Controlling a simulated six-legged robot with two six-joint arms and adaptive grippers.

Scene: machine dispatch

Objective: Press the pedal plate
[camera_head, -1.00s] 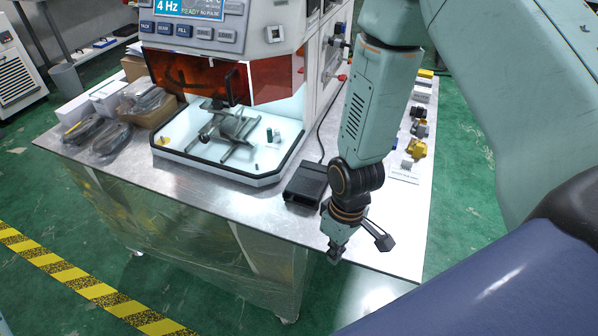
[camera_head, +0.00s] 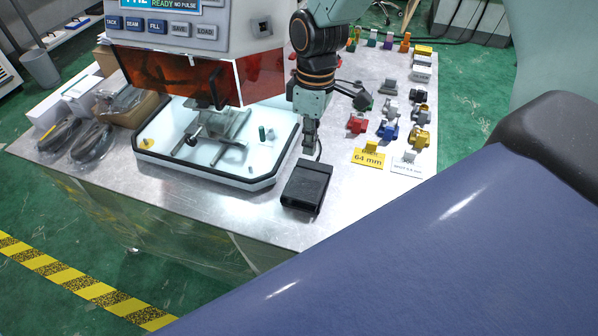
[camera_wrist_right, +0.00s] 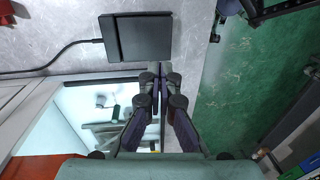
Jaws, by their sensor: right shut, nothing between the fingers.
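The pedal plate is a black box-like pedal (camera_head: 306,188) on the metal table, right of the machine's lit tray, with a cable at its back. It also shows in the right wrist view (camera_wrist_right: 138,38), at the upper middle. My right gripper (camera_head: 309,148) is shut and empty. It points down just behind the pedal in the head view, and looks apart from it. In the right wrist view its fingertips (camera_wrist_right: 160,68) are together, just beyond the pedal's lower right edge. My left gripper is not in view.
The machine's lit tray (camera_head: 215,165) with a fixture stands left of the pedal. Red, blue and yellow blocks (camera_head: 388,130) and a yellow 64 mm card (camera_head: 369,158) lie to the right. Bagged cables (camera_head: 88,142) lie at the far left. The table front is bare.

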